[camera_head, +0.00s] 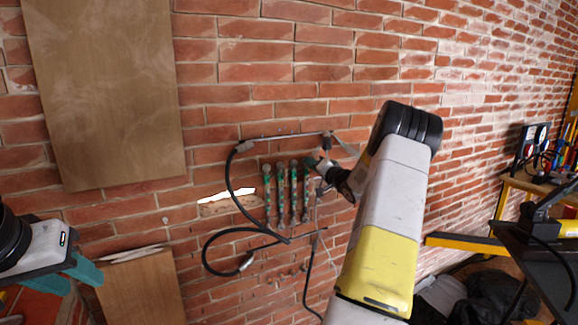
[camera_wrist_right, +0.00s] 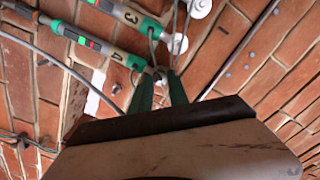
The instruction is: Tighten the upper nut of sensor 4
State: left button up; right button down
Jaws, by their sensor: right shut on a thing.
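Several green and grey sensors hang side by side on the brick wall in the head view. Sensor 4 (camera_head: 306,190) is the rightmost, its top close to my right gripper (camera_head: 318,166). In the right wrist view, sensor 4 (camera_wrist_right: 88,42) carries the label 4, beside sensor 3 (camera_wrist_right: 115,12). My right gripper's green fingers (camera_wrist_right: 160,80) are at the end of sensor 4, closed around its upper nut (camera_wrist_right: 158,74). The fingers partly hide the nut. My left gripper (camera_head: 70,278) is at the lower left of the head view, teal fingers apart, empty, away from the sensors.
A black cable (camera_head: 232,185) loops left of the sensors. A thin pipe (camera_head: 285,136) runs above them. A wooden board (camera_head: 105,90) is on the wall at upper left. A yellow-framed bench (camera_head: 520,184) stands at right.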

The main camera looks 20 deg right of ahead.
jog(key=m, duration=1)
jog(key=shift+s+d+f, duration=0.1)
jog(key=shift+f, duration=0.2)
jog(key=shift+m, duration=0.3)
jog(key=c, duration=1.4)
grip_release()
jog(key=shift+o, duration=0.7)
jog(key=shift+r, duration=0.2)
jog(key=s, duration=0.7)
jog(key=shift+s+d, duration=0.25)
jog(key=shift+s, duration=0.15)
